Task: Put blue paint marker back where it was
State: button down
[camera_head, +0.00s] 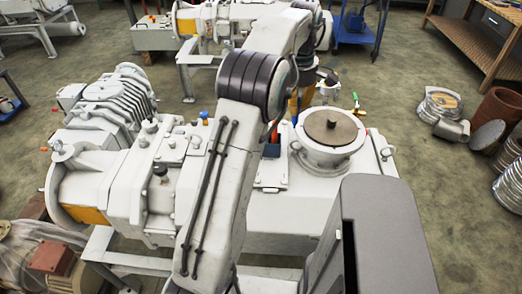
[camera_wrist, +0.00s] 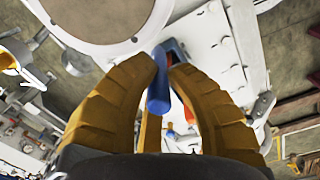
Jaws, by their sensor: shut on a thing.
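My gripper (camera_head: 300,102) shows in the head view past the end of my arm, above the machine and left of its round flanged port. In the wrist view, my gripper's amber fingers (camera_wrist: 162,68) are closed around the blue paint marker (camera_wrist: 158,92), a blue cylinder seen lengthwise between the fingertips. In the head view only a small blue bit of it shows under the fingers. A dark blue holder (camera_head: 271,174) stands on the machine just left of the port, with an orange-red item (camera_head: 275,136) at it. The holder is partly hidden by the fingers in the wrist view.
The round port (camera_head: 333,142) with a brown disc on top rises right of the holder. The grey-white screw vacuum machine (camera_head: 115,158) fills the middle and left. A wooden bench (camera_head: 468,42) stands at the far right, with metal discs (camera_head: 440,104) on the floor.

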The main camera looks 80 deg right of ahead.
jog(key=w+a+n, duration=0.1)
jog(key=a+n, duration=0.1)
jog(key=a, duration=0.3)
jog(key=shift+y, duration=0.4)
jog(key=shift+w+d+f+p, duration=0.6)
jog(key=shift+w+d+f, duration=0.55)
jog(key=shift+w+f, duration=0.6)
jog(key=shift+w+d+f+p, duration=0.55)
jog(key=shift+w+d+f, duration=0.65)
jog(key=shift+f, duration=0.95)
jog(key=shift+w+d+f+p, duration=0.6)
jog(key=shift+w+d+f, duration=0.55)
jog(key=shift+w+f, duration=0.6)
jog(key=shift+s+f, duration=0.25)
jog(key=c, duration=1.3)
grip_release()
